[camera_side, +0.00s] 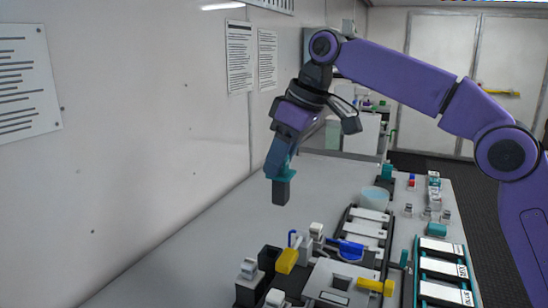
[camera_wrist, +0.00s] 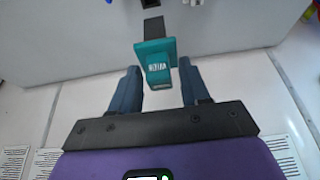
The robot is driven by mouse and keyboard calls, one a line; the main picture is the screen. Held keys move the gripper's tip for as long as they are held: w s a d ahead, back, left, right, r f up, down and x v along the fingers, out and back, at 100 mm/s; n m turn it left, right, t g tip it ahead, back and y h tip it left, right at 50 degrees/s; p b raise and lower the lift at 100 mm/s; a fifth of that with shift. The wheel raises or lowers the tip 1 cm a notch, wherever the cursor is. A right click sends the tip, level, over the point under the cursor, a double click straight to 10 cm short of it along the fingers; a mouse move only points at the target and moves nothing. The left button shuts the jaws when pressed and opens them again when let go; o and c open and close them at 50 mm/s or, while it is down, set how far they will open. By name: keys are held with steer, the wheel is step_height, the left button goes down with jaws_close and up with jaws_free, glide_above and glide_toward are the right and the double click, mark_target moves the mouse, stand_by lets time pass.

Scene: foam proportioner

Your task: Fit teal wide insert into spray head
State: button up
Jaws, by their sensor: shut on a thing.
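The teal wide insert (camera_side: 283,173) is held in my gripper (camera_side: 278,160), high above the bench and clear of everything below. A dark grey block (camera_side: 281,192) extends down from its teal part. In the wrist view the teal insert (camera_wrist: 157,62), with a white label, sits between the two blue fingers of my gripper (camera_wrist: 159,76), and its dark end (camera_wrist: 153,26) points away from me. I cannot tell for sure which part is the spray head; a grey assembly (camera_side: 340,283) with yellow and blue handles stands below at the front.
A black holder (camera_side: 268,260) stands left of the assembly. A rack with pale plates (camera_side: 369,230) and a teal-edged rack with labelled plates (camera_side: 440,270) lie to the right. A translucent tub (camera_side: 376,196) is behind. The bench's left part is bare beside the wall.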

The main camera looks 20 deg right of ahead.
steer(key=s+d+f, duration=0.1)
steer(key=s+d, duration=0.6)
steer(key=s, duration=0.5)
step_height(320, 180, down, 10)
steer(key=shift+r, duration=0.15)
stand_by(0.8)
steer(key=shift+f, duration=0.9)
steer(key=shift+f, duration=2.15)
